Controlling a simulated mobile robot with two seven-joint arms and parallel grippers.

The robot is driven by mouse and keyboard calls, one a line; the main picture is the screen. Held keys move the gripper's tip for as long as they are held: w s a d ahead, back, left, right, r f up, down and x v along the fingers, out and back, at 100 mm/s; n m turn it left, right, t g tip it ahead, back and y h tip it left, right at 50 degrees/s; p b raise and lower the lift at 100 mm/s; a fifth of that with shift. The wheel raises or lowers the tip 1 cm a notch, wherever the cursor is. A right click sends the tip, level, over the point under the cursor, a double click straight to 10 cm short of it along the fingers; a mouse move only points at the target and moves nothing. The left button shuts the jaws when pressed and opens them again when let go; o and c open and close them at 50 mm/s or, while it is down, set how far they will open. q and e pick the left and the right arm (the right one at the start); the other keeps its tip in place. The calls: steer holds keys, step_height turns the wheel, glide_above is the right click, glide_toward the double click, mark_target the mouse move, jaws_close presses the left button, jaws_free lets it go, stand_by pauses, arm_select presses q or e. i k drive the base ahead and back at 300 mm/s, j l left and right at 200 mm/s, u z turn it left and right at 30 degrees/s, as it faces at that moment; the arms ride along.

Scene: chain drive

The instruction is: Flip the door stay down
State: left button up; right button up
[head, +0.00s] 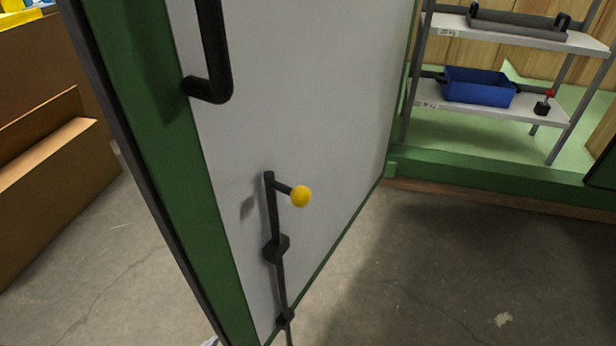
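The door (310,90) is a pale grey panel with a green frame, standing at an angle across the middle of the head view. The door stay (272,215) is a black upright rod on the lower part of the door, held by dark brackets. A short arm with a yellow knob (301,196) sticks out to the right near its top. The rod's lower end runs to the door's bottom edge, and I cannot tell whether it touches the floor. A black pull handle (216,60) is higher on the door. Neither of my grippers is in view.
A metal shelf rack (490,110) stands behind the door at the upper right, with a blue bin (478,87) and a small black item with a red top (543,103). Brown boxes (50,180) stand at the left. The concrete floor (450,270) at the lower right is clear.

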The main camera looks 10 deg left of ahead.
mark_target(300, 196)
steer(key=l+u, duration=0.2)
steer(key=u, duration=0.2)
steer(key=l+u, duration=0.65)
steer(key=l, duration=0.8)
steer(key=k+l, duration=0.15)
steer(key=l, duration=0.25)
steer(key=l+u, duration=0.1)
steer(key=l, duration=0.35)
